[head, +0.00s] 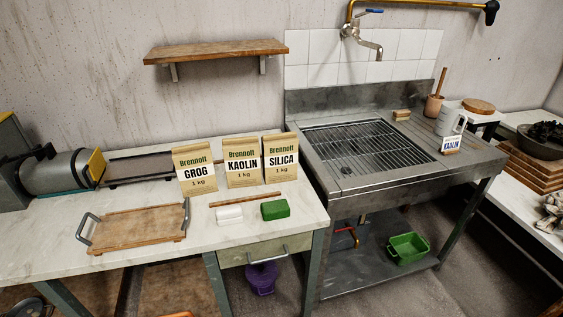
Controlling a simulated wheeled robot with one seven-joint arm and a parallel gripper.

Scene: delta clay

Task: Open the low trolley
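I cannot make out a low trolley with certainty in the head view. A shallow drawer (240,251) with a metal bar handle (268,257) sits under the right end of the pale worktop, and it looks shut. My gripper is not in view. Much of the space under the worktop is cut off by the lower picture edge.
The worktop (120,265) holds a wooden tray (135,228), three paper bags (242,163), a white block (229,215) and a green block (275,209). A purple bucket (261,279) stands below. The steel sink (370,150) has a green tub (408,248) on its lower shelf.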

